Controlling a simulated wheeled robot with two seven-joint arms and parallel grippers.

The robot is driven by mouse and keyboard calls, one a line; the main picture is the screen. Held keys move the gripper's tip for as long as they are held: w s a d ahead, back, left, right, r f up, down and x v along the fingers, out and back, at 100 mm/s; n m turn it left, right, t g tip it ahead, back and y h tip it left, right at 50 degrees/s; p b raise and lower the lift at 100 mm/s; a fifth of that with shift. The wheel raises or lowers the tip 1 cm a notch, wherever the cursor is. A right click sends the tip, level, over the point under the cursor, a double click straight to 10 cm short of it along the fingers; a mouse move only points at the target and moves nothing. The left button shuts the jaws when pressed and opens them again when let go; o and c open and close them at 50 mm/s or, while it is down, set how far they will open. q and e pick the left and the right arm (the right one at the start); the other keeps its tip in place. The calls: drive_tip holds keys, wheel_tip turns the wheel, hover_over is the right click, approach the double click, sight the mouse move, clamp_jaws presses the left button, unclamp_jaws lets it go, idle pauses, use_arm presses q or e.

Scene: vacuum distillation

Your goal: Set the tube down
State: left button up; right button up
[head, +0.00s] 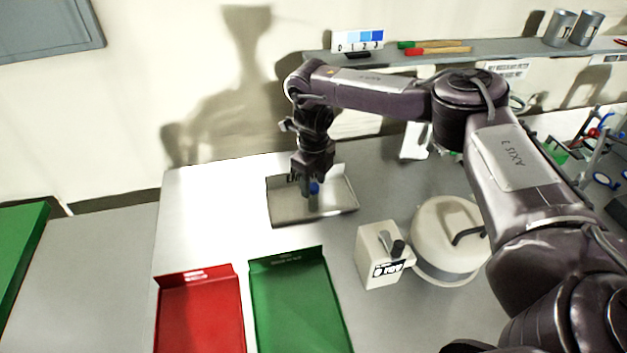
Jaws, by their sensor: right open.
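My right gripper (307,188) points down over a shallow metal tray (338,204) on the bench. The gripper is open around or beside the tube. My left gripper does not show.
A red tray (200,315) and a green tray (295,305) lie at the front. A white box (377,262) and a round white vessel (440,268) stand to the right. A shelf (480,52) runs along the wall. The bench's left part is clear.

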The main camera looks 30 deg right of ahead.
wheel_tip(320, 180, up, 12)
drive_tip(key=shift+r, duration=0.15)
idle(0.3)
drive_tip(key=shift+r, duration=0.1)
idle(0.3)
